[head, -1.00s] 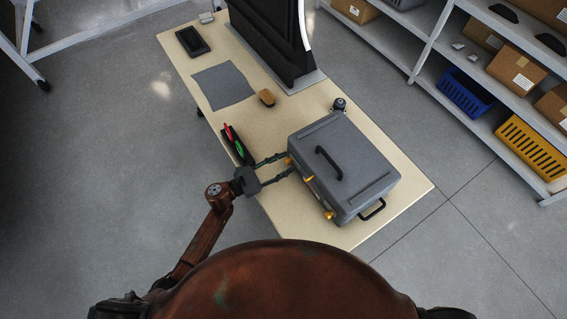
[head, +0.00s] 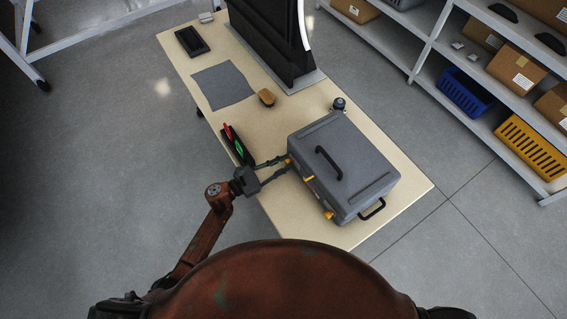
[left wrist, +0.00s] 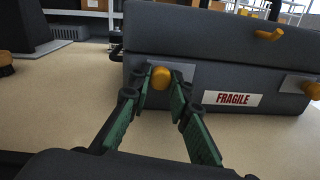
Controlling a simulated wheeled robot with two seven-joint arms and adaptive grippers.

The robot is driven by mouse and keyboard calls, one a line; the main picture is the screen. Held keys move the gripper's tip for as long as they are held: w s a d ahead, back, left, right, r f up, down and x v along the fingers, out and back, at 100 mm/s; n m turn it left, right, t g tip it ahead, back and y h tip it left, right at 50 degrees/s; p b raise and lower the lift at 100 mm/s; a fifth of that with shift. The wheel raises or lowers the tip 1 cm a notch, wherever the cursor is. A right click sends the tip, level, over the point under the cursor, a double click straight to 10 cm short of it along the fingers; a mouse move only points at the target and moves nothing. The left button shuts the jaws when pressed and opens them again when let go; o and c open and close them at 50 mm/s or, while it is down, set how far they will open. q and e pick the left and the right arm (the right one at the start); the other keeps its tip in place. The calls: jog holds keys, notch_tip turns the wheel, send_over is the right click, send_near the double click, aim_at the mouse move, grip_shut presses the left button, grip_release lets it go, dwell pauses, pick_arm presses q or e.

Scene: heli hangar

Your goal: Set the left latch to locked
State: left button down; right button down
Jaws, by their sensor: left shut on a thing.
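A grey case (head: 350,155) with a black top handle lies on the table, and it also fills the back of the left wrist view (left wrist: 205,85). The left latch, a yellow-orange knob (left wrist: 160,78) on a metal plate, is on the case's front face. My left gripper (head: 287,164) reaches in from the left. In the left wrist view its green-padded fingers (left wrist: 161,88) are shut on the knob, one on each side. The right latch (left wrist: 312,90) and an orange tab (left wrist: 268,34) on the lid are free. My right gripper is not in view.
The table (head: 270,205) also holds a red-and-green item in a black holder (head: 238,145), a brush (head: 266,97), a grey cloth (head: 222,86) and a black tray (head: 192,41). A dark upright panel (head: 275,40) stands behind. Shelves are at the right.

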pick_arm(q)
jog(key=s+d, duration=0.2)
jog(key=s, duration=0.1)
jog(key=shift+w, duration=0.1)
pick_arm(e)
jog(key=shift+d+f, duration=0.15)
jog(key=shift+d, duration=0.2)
pick_arm(q)
jog(key=c, duration=1.8)
grip_release()
jog(key=shift+o, duration=0.2)
jog(key=shift+a, duration=0.25)
jog(key=v, duration=1.1)
jog(key=shift+f, duration=0.1)
jog(key=shift+s+a, duration=0.3)
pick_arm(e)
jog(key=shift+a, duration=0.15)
